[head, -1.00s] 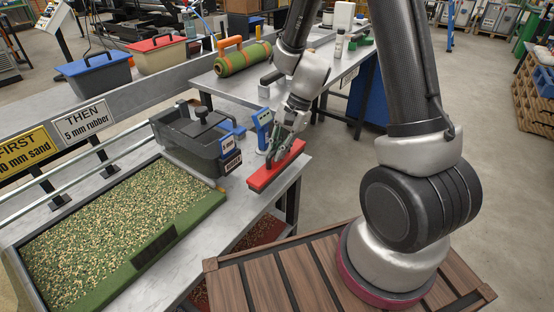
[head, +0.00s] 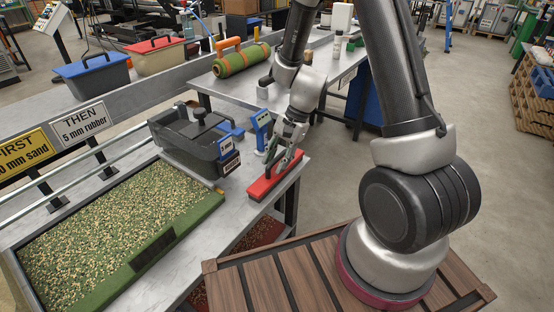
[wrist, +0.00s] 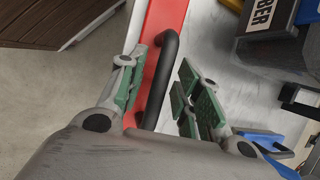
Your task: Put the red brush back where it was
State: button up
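The red brush (head: 275,179), a long red block with a black loop handle, lies on the grey bench near its right end. In the wrist view its red body (wrist: 165,18) and black handle (wrist: 160,85) run between my finger pads. My gripper (head: 284,164) points down over the brush. The green-padded fingers (wrist: 163,62) are apart, one on each side of the handle, with a gap visible on the right side. The underside of the brush is hidden.
A dark spreader box (head: 190,150) labelled RUBBER and a blue stand (head: 261,131) are close on the left. A granule-filled turf tray (head: 110,230) lies further left. A rear table (head: 225,87) carries a green-orange roll (head: 242,60). The bench edge is close on the right.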

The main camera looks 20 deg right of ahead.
jog(key=s+v, duration=0.1)
jog(key=v, duration=1.1)
jog(key=s+d+r+n+t+h, duration=0.2)
jog(key=s+d+r+n, duration=0.3)
jog(key=s+r, duration=0.3)
jog(key=s+d+r+n+t+h, duration=0.3)
jog(key=s+d+r+n, duration=0.1)
jog(key=s+r, duration=0.5)
jog(key=shift+s+d+r+n, duration=0.3)
jog(key=shift+s+d+n, duration=0.1)
jog(key=shift+s+n, duration=0.4)
jog(key=shift+s, duration=0.1)
